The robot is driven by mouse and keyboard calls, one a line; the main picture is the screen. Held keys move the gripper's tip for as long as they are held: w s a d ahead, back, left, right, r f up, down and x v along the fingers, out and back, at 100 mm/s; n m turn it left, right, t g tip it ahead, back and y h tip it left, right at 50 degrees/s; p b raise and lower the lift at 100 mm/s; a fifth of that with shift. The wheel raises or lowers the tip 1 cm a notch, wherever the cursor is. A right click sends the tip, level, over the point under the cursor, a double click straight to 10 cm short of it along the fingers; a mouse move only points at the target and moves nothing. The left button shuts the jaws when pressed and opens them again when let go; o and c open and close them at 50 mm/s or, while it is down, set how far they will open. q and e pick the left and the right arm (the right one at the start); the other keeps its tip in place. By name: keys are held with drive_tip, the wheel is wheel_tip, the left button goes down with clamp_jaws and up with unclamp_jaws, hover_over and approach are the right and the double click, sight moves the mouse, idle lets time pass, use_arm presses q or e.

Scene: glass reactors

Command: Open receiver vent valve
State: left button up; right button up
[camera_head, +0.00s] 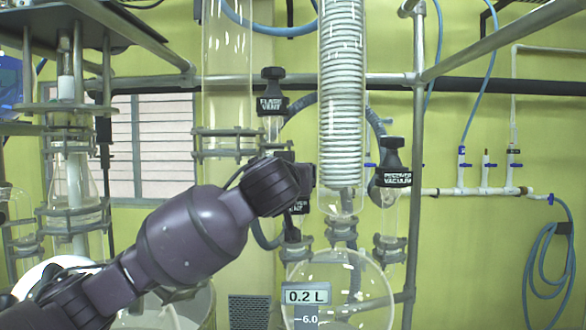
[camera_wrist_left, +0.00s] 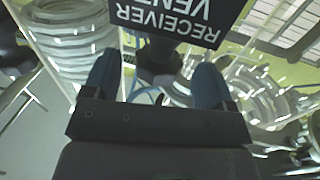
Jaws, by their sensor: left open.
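The receiver vent valve is black, and its label (camera_head: 299,208) shows partly behind my left gripper (camera_head: 298,178) in the head view, left of the coiled condenser. In the left wrist view the "RECEIVER VENT" label (camera_wrist_left: 180,16) appears upside down at the top. The dark valve handle (camera_wrist_left: 158,52) lies beyond and between the two blue-grey fingers of my left gripper (camera_wrist_left: 155,82). The fingers are apart, with a gap visible beside the handle. Contact with the handle cannot be made out. My right gripper is out of view.
The flask vent valve (camera_head: 272,98) is above left, and the receiver vacuum valve (camera_head: 392,170) is to the right. The glass condenser (camera_head: 342,90) stands close beside my gripper. Metal frame bars surround the glassware.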

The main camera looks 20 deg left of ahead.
use_arm(q)
drive_tip(key=shift+w+a, duration=0.15)
drive_tip(key=shift+w, duration=0.7)
drive_tip(key=c, duration=0.9)
drive_tip(key=shift+f, duration=0.1)
